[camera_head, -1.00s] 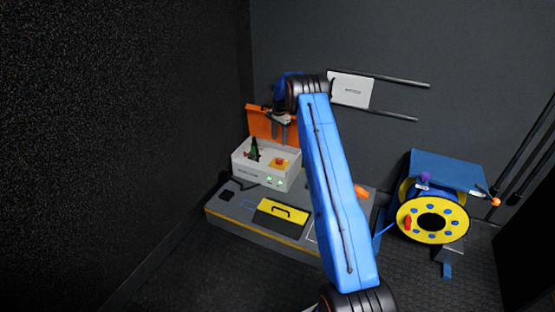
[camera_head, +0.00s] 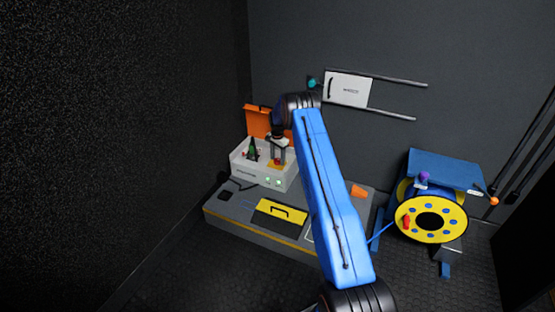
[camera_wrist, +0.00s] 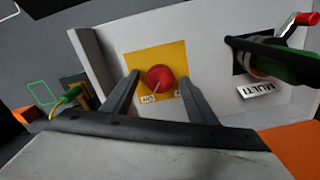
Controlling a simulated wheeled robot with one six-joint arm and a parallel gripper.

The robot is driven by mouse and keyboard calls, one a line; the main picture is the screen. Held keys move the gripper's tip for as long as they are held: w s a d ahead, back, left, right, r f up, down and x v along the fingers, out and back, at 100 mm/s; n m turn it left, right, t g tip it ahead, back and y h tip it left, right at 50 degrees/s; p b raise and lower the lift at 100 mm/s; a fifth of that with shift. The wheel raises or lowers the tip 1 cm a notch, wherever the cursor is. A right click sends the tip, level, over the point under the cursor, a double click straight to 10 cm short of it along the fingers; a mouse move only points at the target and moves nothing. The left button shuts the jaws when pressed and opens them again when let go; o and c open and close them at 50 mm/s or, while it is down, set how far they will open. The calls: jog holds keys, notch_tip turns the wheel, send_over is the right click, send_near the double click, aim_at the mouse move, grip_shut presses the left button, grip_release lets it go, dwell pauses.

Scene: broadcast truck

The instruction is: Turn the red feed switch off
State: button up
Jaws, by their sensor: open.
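The red feed switch (camera_wrist: 160,78) is a round red knob on a yellow plate (camera_wrist: 140,58), with a pale line on the knob and small labels at its edge. The plate is inside the white box (camera_head: 243,173), under the gripper in the head view. My gripper (camera_wrist: 159,71) is open, with one finger on either side of the knob in the wrist view. I cannot tell whether the fingers touch it. In the head view my gripper (camera_head: 278,155) reaches down into the box and hides most of the knob.
A dark green handle (camera_wrist: 275,58) with a red-tipped lever (camera_wrist: 304,19) stands beside the plate. The box has an orange lid (camera_head: 256,118) raised at its back and two lit lamps in front. A yellow cable reel (camera_head: 432,222) stands at right.

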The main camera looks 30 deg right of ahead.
jog(key=c, duration=1.1)
jog(key=shift+o, duration=0.2)
jog(key=shift+n, duration=0.3)
jog(key=n, duration=0.3)
jog(key=shift+n, duration=0.4)
jog(key=n, duration=0.3)
jog(key=shift+n, duration=0.3)
jog(key=n, duration=0.4)
jog(key=shift+n, duration=2.1)
